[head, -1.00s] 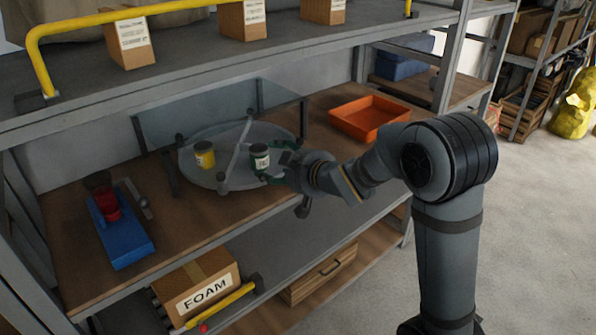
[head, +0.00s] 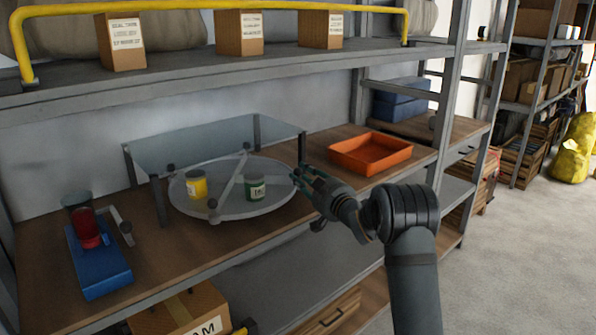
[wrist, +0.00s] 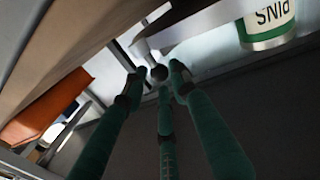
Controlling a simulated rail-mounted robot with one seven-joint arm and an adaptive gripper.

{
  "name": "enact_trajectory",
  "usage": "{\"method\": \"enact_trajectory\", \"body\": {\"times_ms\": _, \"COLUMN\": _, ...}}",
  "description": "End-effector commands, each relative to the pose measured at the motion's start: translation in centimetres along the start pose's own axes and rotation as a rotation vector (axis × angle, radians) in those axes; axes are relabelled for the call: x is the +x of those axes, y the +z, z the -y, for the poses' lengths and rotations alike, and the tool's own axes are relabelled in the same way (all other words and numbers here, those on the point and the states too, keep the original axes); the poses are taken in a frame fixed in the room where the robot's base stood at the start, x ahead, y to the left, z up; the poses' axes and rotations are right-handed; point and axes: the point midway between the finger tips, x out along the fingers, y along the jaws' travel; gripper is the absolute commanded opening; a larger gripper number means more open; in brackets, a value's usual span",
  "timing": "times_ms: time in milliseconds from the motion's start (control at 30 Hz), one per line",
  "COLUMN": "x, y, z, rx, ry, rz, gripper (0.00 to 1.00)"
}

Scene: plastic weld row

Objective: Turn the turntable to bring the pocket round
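The round grey turntable (head: 232,211) stands on the wooden shelf, with raised divider bars (head: 232,176) across its top. A yellow can (head: 196,185) stands on its left part and a green-and-white can (head: 255,188) on its right part. My gripper (head: 302,176) is at the turntable's right rim, apart from the green can. In the wrist view, the three green fingers of my gripper (wrist: 157,82) are spread, with a dark round knob (wrist: 158,73) seen between their tips. I cannot tell whether they touch it. The green can (wrist: 266,26), lettered "PINS", shows at upper right.
A clear panel (head: 205,148) on dark posts stands over the turntable's back. An orange tray (head: 371,153) lies to the right. A blue base with a red part (head: 98,262) stands at the left. Boxes (head: 238,33) sit on the shelf above, behind a yellow rail (head: 210,6).

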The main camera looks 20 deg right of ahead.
Motion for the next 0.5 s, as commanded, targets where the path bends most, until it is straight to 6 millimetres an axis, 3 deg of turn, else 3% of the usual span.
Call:
{"method": "enact_trajectory", "body": {"times_ms": 200, "x": 2.6, "y": 0.0, "z": 0.0, "rx": -0.001, "ry": -0.001, "rz": 0.001, "gripper": 0.27}}
{"method": "enact_trajectory", "body": {"times_ms": 500, "x": 3.2, "y": 0.0, "z": 0.0, "rx": -0.001, "ry": 0.001, "rz": 0.001, "gripper": 0.27}}
